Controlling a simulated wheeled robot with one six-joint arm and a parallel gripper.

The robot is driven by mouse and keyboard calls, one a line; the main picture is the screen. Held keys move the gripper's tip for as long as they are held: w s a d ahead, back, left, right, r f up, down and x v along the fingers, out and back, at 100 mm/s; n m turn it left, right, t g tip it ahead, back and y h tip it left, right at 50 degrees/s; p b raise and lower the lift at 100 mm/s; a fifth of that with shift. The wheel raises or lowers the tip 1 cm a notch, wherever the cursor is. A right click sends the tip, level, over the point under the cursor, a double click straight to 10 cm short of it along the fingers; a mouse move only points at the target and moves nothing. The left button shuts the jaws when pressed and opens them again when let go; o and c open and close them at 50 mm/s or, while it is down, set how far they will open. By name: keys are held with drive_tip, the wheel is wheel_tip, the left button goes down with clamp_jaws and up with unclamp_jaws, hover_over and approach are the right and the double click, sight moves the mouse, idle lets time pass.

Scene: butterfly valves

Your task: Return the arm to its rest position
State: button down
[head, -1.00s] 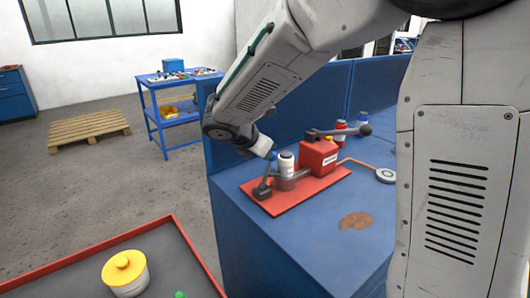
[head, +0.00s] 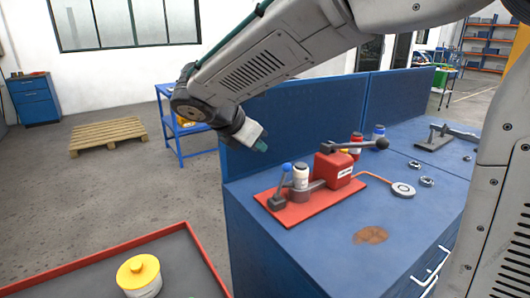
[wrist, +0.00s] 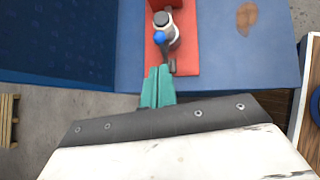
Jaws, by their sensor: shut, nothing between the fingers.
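My gripper (head: 260,145) is at the end of my raised arm, above and left of the valve unit's near left end. In the wrist view its two green fingers (wrist: 158,86) are together with nothing between them. The valve unit stands on a red plate (head: 317,205) on the blue workbench (head: 310,250). It has a red box (head: 333,170) with a dark lever on top, a white-capped cylinder (head: 301,176) and a blue-knobbed lever (head: 286,167). The blue knob (wrist: 159,38) lies just beyond the fingertips in the wrist view, apart from them.
A blue panel (head: 300,115) stands along the bench's back. Red and blue containers (head: 378,132), metal rings (head: 427,181) and a grey fixture (head: 434,138) are on the bench. A red-rimmed tray (head: 95,262) holds a yellow-lidded jar (head: 138,274). A pallet (head: 108,133) lies on open floor.

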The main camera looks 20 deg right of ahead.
drive_tip(key=shift+s+a+r, duration=0.1)
drive_tip(key=shift+a+r, duration=0.15)
drive_tip(key=shift+r, duration=0.05)
idle(0.4)
drive_tip(key=s+d+f+m+g+y, duration=0.1)
drive_tip(key=s+d+f+m+y, duration=0.1)
drive_tip(key=s+m, duration=0.5)
drive_tip(key=s+d+f+m+g+y, duration=0.1)
drive_tip(key=s+d+f+m+y, duration=0.1)
drive_tip(key=s+m, duration=0.5)
drive_tip(key=s+d+f+m+g+y, duration=0.1)
drive_tip(key=s+m+y, duration=0.3)
drive_tip(key=s, duration=1)
drive_tip(key=d+m, duration=0.1)
drive_tip(key=m, duration=0.2)
drive_tip(key=shift+s+d+f+m, duration=0.2)
drive_tip(key=shift+d+f+m, duration=0.1)
drive_tip(key=shift+f+m, duration=0.1)
